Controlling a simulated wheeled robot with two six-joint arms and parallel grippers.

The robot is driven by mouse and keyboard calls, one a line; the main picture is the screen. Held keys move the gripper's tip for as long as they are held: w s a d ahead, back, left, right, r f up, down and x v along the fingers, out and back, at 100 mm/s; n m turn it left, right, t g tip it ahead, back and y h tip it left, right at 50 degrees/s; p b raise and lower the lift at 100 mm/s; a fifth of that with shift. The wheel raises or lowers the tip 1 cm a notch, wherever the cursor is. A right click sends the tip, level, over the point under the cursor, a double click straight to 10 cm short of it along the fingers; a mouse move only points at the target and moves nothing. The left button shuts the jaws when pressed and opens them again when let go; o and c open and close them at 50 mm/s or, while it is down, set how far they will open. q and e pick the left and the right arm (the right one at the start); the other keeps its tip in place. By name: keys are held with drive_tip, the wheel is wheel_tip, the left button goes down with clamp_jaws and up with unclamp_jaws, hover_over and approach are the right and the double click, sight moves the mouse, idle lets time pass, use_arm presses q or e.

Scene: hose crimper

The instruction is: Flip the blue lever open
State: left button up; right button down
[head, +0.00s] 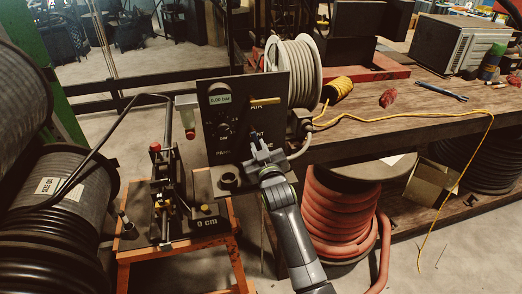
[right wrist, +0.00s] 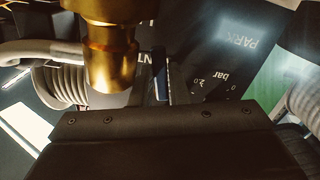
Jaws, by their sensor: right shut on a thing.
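The dark control panel (head: 222,122) stands upright in the middle of the head view, with a small pressure display, a yellow lever (head: 264,101) by the AIR label and a PARK label. My right gripper (head: 260,146) reaches up to the panel's lower right part and is shut on the blue lever. The lever is mostly hidden by the fingers in the head view. In the right wrist view a narrow dark blue strip of the blue lever (right wrist: 160,82) shows beside a grey finger, in front of the panel by the letters NT. My left gripper is not in view.
A brass fitting (right wrist: 110,55) looms close in the right wrist view. A grey hose reel (head: 293,72) stands behind the panel. The workbench (head: 385,115) extends right, with a red hose coil (head: 335,220) below. An orange stand (head: 125,270) and black hose reels (head: 70,190) are left.

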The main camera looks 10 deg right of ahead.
drive_tip(key=shift+a+f+m+b, duration=0.1)
drive_tip(key=shift+a+m+b, duration=0.2)
drive_tip(key=shift+m, duration=0.45)
drive_tip(key=shift+a+m+b, duration=0.15)
drive_tip(key=shift+m+b, duration=0.1)
drive_tip(key=shift+m, duration=0.5)
drive_tip(key=c, duration=1.4)
unclamp_jaws()
